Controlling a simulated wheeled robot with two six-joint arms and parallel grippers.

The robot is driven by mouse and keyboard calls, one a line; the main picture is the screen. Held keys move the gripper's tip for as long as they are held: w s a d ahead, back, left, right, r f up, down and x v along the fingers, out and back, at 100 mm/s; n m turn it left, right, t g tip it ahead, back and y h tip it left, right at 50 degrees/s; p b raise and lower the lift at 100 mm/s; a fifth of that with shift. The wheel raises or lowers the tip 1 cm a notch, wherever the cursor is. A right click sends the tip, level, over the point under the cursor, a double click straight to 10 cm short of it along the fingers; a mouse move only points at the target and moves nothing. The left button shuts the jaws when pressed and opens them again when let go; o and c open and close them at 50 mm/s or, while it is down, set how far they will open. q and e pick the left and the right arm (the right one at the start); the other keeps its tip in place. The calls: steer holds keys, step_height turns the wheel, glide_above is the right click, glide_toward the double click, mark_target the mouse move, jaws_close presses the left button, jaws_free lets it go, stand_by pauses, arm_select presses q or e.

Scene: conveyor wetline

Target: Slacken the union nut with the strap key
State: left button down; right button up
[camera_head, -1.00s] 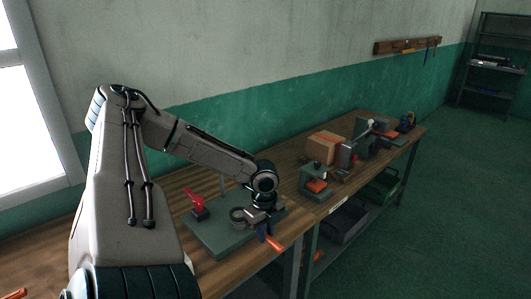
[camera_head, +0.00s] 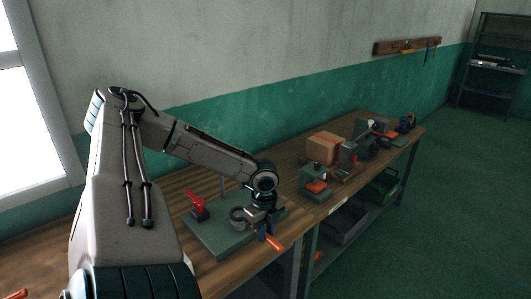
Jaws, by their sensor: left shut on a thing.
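My left gripper (camera_head: 262,215) reaches down over a green base plate (camera_head: 206,239) near the bench's front edge. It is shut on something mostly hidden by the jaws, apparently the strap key. A grey round fitting (camera_head: 238,214), which looks like the union nut, stands on the plate just left of the jaws. I cannot tell whether the strap is around it. A tool with an orange handle (camera_head: 274,243) and a blue body sticks out just below the jaws, at the plate's front edge. My right gripper is not in view.
A red valve-like part (camera_head: 195,202) stands on the plate's left side. Right along the wooden bench are a green block with an orange part (camera_head: 315,187), a cardboard box (camera_head: 324,147) and grey machinery (camera_head: 368,149). The wall is behind; bins (camera_head: 345,225) sit below.

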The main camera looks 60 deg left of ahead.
arm_select(q)
steer(key=shift+r+p, duration=0.45)
steer(key=shift+r, duration=0.15)
stand_by(0.6)
step_height(320, 180, up, 5)
steer(key=p, duration=0.4)
steer(key=shift+f, duration=0.1)
